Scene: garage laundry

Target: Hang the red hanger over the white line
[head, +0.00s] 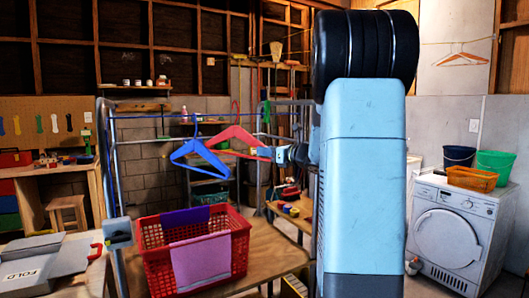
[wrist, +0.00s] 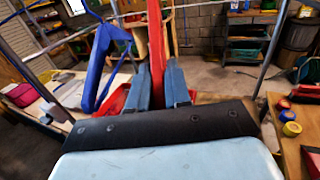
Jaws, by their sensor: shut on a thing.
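The red hanger (head: 236,134) is held in the air at the middle of the head view, its hook pointing up. My gripper (head: 264,153) is shut on its right end. In the wrist view the hanger (wrist: 156,45) rises as a red bar between the two fingers of my gripper (wrist: 160,85). A blue hanger (head: 198,153) hangs from a thin blue line (head: 155,117) just left of the red one; it also shows left of the fingers in the wrist view (wrist: 98,65).
A grey metal rack (head: 113,165) frames the lines. Below the hangers, a red basket (head: 240,248) with purple and pink cloths stands on a wooden table (head: 268,245). A washing machine (head: 450,230) stands right. Orange hangers (head: 461,58) hang from a line at the far wall.

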